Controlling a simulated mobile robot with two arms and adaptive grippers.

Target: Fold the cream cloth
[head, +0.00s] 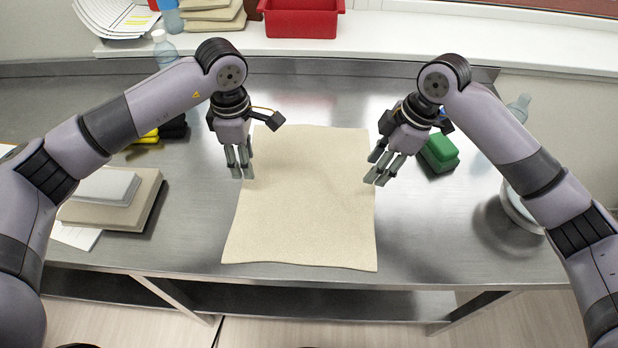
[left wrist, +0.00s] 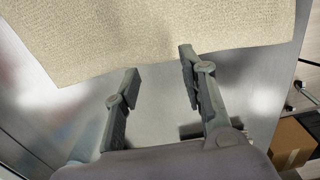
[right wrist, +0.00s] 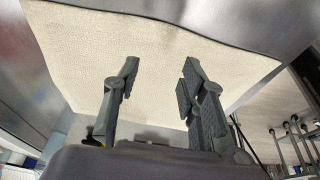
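The cream cloth (head: 305,205) lies spread flat on the metal table, its edges slightly wavy. It also shows in the left wrist view (left wrist: 150,30) and the right wrist view (right wrist: 150,50). My left gripper (head: 241,172) is above the cloth's left edge, with its fingers apart and nothing between them; it shows in the left wrist view (left wrist: 155,65) too. My right gripper (head: 378,178) is at the cloth's right edge, fingers apart and empty, and shows in the right wrist view (right wrist: 160,75). I cannot tell whether either touches the cloth.
A bowl (head: 520,208) is partly hidden by my right arm. Stacked boards (head: 112,200) sit at the left, and yellow and black items (head: 160,135) lie behind them. A red bin (head: 303,20) stands on the back ledge.

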